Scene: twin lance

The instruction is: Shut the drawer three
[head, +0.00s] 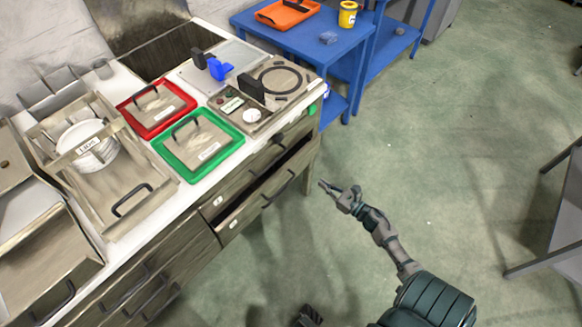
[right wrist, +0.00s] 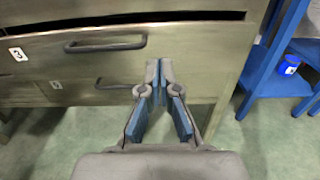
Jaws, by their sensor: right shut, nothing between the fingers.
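Drawer three (right wrist: 205,50) has a wooden front, a dark bar handle and a white label reading 3 in the right wrist view. A dark gap runs along its top edge, so it stands partly open. In the head view its front (head: 262,205) sticks out below the upper drawer at the counter's right end. My right gripper (head: 326,187) is just right of that front in the head view. In the right wrist view its fingers (right wrist: 159,66) are together and empty, before the front and right of the handle. Contact cannot be told.
The counter holds a red tray (head: 133,113), a green tray (head: 161,147) and a hot plate (head: 296,98). Another handle (right wrist: 120,86) shows below drawer three. A blue table (head: 300,38) stands behind. The floor to the right of the drawers is clear.

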